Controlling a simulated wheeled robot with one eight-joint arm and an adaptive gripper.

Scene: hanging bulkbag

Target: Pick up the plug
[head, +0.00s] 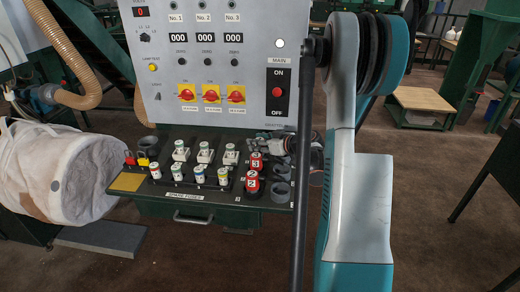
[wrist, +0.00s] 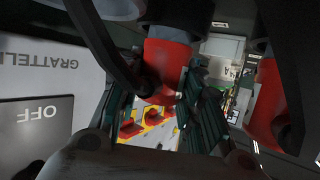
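Two red plugs stand on the dark shelf at the foot of the control panel, one marked 3 (head: 256,161) and one marked 2 (head: 252,183). My gripper (head: 279,146) is just right of plug 3 in the head view, partly hidden by my arm and a dark pole. In the wrist view my gripper (wrist: 155,115) has its dark fingers spread apart, with the panel showing between them. A red plug (wrist: 167,65) lies at the gap between the fingers; contact cannot be told. Another red plug (wrist: 268,108) shows at the right, outside the fingers.
The panel (head: 215,60) with switches rises behind the shelf (head: 170,219). Several small fuses (head: 198,173) stand left of the plugs. Empty round sockets (head: 281,191) sit at the shelf's right. A white bulk bag (head: 65,172) is at the left.

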